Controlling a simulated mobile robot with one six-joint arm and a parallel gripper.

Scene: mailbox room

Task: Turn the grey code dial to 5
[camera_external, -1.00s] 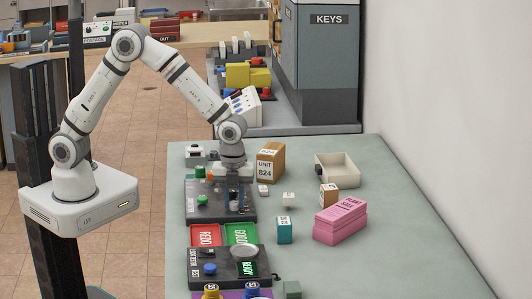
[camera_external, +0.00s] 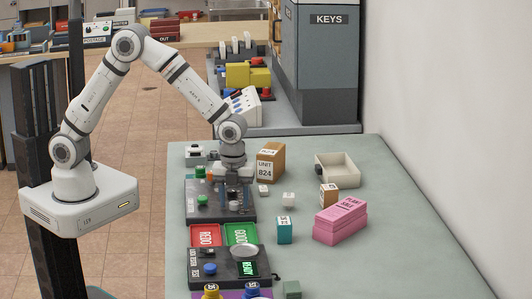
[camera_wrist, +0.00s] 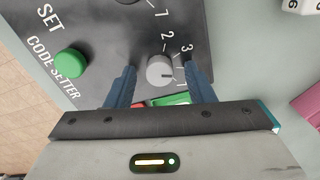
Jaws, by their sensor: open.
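The grey code dial (camera_wrist: 160,71) is a round knob on the dark code setter panel (camera_wrist: 100,25). Printed numbers 1, 2 and 3 show beside it in the wrist view, and a mark on its face points right. The knob also shows in the external view (camera_external: 235,205). My gripper (camera_wrist: 160,68) is open, with one blue finger on each side of the dial. The fingers look apart from it. In the external view my gripper (camera_external: 235,196) points straight down over the panel. A green SET button (camera_wrist: 70,63) sits on the same panel.
In front of the panel are a red REDO tray (camera_external: 205,235), a green GOOD tray (camera_external: 240,233) and another dark panel (camera_external: 205,282). The table's right side is clear.

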